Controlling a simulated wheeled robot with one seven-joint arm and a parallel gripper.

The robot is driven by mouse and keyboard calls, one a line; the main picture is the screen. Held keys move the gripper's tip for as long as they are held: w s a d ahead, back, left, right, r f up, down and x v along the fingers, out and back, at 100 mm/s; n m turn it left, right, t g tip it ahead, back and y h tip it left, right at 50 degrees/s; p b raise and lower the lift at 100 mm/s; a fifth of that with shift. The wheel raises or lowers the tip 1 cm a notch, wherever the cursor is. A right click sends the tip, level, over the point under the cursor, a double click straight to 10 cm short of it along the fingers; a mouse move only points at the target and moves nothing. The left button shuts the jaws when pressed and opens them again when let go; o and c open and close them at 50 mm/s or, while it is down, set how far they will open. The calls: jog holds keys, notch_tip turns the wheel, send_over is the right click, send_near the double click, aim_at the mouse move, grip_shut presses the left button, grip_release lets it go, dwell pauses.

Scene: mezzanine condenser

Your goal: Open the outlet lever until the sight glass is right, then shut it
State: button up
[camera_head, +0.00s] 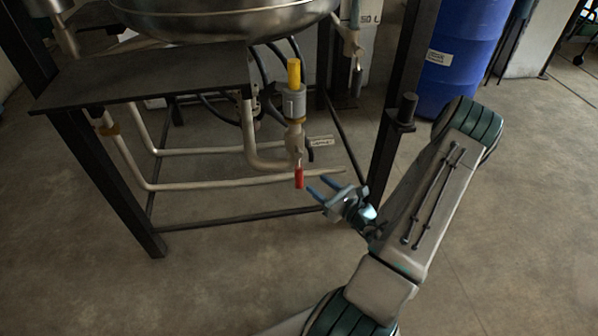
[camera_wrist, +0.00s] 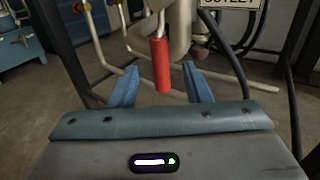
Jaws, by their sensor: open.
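The outlet lever has a red grip (camera_head: 299,178) that hangs down below a valve on the pipework under the vessel. My gripper (camera_head: 318,188) is open just to the right of the red grip. In the wrist view the red grip (camera_wrist: 160,65) hangs between and beyond my two blue fingers (camera_wrist: 157,85), and no contact with them is visible. A label reading OUTLET (camera_wrist: 229,3) shows at the top of the wrist view, and the same tag (camera_head: 321,141) is beside the valve in the head view. A grey cylindrical fitting (camera_head: 293,103) with a yellow top sits above the valve; I cannot make out a sight-glass level.
A dark metal frame with a flat plate (camera_head: 150,78) stands around the pipes. A steel vessel (camera_head: 225,18) is above. Pale pipes (camera_head: 215,181) run low behind the lever. A frame post (camera_head: 395,110) is close to my arm. A blue drum (camera_head: 465,50) stands back right.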

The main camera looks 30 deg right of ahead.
aim_at(302, 173)
jog(key=b+x, duration=0.1)
jog(key=x, duration=0.8)
jog(key=shift+w+b, duration=0.1)
jog(key=shift+b, duration=0.25)
grip_shut()
